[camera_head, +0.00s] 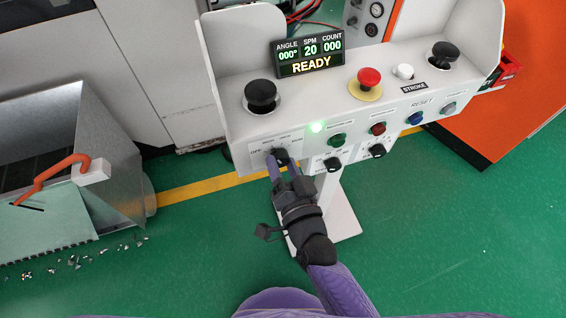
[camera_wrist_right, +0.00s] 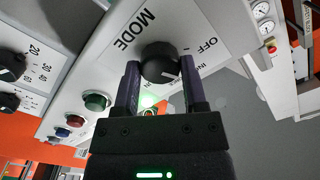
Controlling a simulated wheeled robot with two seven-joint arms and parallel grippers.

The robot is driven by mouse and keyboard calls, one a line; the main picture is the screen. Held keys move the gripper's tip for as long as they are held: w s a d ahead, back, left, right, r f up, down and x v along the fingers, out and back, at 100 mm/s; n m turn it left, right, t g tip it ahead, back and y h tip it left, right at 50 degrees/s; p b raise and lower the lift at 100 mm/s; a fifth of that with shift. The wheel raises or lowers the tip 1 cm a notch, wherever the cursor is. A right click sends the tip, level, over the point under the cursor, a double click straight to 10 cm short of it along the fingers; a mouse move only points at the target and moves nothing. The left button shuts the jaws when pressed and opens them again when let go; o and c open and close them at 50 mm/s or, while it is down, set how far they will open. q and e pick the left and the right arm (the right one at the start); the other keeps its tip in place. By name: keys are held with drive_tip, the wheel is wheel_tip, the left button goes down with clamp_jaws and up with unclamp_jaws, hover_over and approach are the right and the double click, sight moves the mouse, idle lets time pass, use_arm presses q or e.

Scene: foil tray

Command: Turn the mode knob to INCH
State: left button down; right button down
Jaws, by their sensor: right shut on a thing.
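The black mode knob (camera_head: 282,154) is at the left of the panel's lower front face. In the right wrist view the knob (camera_wrist_right: 158,60) sits by the printed words MODE and OFF, with a label beginning IN partly hidden behind a finger. A white mark on the knob points to the lower right in that view, toward that label's side; the exact setting is unclear. My right gripper (camera_head: 276,162) has a purple finger on each side of the knob and is shut on it; the fingers also show in the wrist view (camera_wrist_right: 161,85). My left gripper is not in view.
The white control panel (camera_head: 300,112) carries a READY display (camera_head: 310,66), black palm buttons, a red emergency button (camera_head: 369,78) and several small buttons and knobs. Two black knobs (camera_head: 332,164) sit right of the gripper. A metal bin (camera_head: 110,170) stands at left.

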drive_tip(key=shift+m, duration=0.3)
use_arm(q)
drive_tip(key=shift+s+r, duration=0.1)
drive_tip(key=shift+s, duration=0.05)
use_arm(e)
drive_tip(key=shift+c, duration=0.7)
unclamp_jaws()
use_arm(q)
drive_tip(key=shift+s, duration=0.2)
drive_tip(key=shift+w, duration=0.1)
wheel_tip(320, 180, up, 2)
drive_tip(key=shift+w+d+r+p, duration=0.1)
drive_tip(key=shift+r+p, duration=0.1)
drive_tip(key=shift+p, duration=1.05)
use_arm(e)
drive_tip(key=v, duration=1)
